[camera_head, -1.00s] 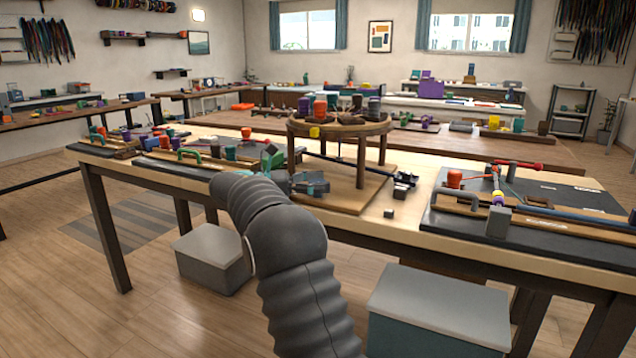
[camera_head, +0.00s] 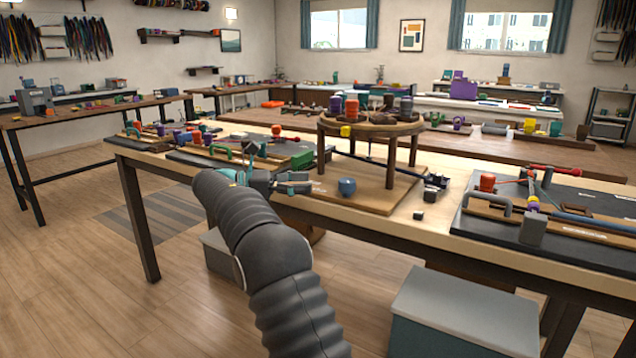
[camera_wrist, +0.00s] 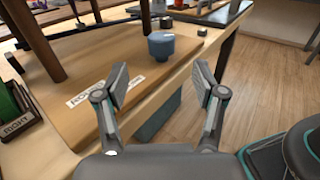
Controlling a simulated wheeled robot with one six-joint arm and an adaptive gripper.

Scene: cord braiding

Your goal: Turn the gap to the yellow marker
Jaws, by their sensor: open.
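A round wooden braiding stand (camera_head: 362,128) stands on legs on a wooden board (camera_head: 380,193). A yellow marker (camera_head: 346,131) sits on the front of its rim. Orange, grey and purple bobbins (camera_head: 351,108) stand around its top; I cannot clearly tell where the gap is. A round blue knob (camera_head: 347,187) sits near the board's front edge, and also shows in the wrist view (camera_wrist: 161,46). My gripper (camera_head: 304,182) is left of the knob and apart from it. In the wrist view its two fingers (camera_wrist: 160,78) are spread with nothing between them.
A green block (camera_head: 302,159) and racks of bobbins lie left of the board. A dark mat (camera_head: 480,223) with a handle and tools lies at the right. A small dark cube (camera_head: 419,215) lies near the table's front edge. Lidded boxes (camera_head: 445,300) stand below.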

